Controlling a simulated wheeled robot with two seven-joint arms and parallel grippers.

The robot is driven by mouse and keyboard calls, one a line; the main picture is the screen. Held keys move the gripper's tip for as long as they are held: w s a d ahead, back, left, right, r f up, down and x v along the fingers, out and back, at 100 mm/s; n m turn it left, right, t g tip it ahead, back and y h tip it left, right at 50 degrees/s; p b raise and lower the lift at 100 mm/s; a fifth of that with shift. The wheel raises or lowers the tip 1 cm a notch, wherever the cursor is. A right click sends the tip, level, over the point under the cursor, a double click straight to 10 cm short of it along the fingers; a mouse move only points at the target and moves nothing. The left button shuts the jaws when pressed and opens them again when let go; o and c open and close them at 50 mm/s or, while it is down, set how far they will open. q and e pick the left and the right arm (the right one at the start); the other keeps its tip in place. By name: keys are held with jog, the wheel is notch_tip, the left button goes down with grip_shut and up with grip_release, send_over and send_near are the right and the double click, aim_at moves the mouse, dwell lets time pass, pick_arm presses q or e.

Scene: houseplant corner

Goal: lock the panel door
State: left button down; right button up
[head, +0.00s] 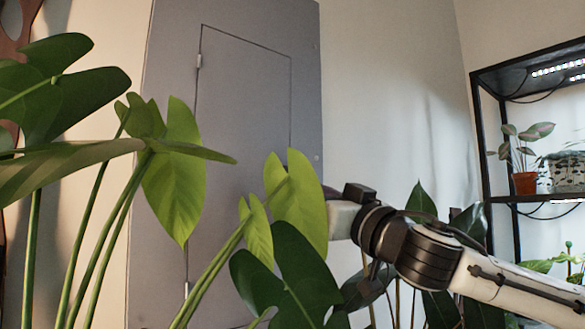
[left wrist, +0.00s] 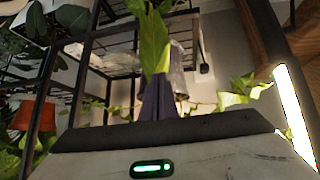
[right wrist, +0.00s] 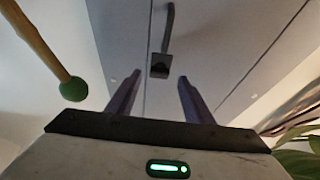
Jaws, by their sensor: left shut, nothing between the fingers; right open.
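The grey panel door (head: 240,110) stands closed against its grey surround in the head view, with a thin seam around it and hinges on its left edge. In the right wrist view grey panel surface (right wrist: 215,40) with seams lies ahead. A dark bar ending in a square black piece (right wrist: 160,66) shows between the fingers; I cannot tell whether it touches them. My right gripper (right wrist: 160,76) is open; leaves hide its fingers in the head view. My left gripper (left wrist: 163,78) is shut and empty, away from the door, and out of the head view.
Large leaves (head: 175,185) stand in front of the door's lower part. A black shelf rack (head: 483,140) with a potted plant (head: 525,183) is at the right. A tan stick with a green ball end (right wrist: 73,89) is left of my right gripper. A leaf (left wrist: 153,40) is beyond my left fingers.

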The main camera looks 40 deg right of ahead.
pick_arm(q)
jog(key=shift+w+d+r+p, duration=0.1)
jog(key=shift+w+r+p, duration=0.1)
jog(key=shift+r+p, duration=0.4)
jog(key=shift+w+r+p, duration=0.2)
jog(key=shift+r+p, duration=0.25)
jog(key=shift+r, duration=0.25)
pick_arm(e)
jog(key=shift+x, duration=1.6)
jog(key=c, duration=1)
pick_arm(q)
jog(key=shift+r, duration=0.1)
pick_arm(e)
jog(key=shift+c, duration=0.2)
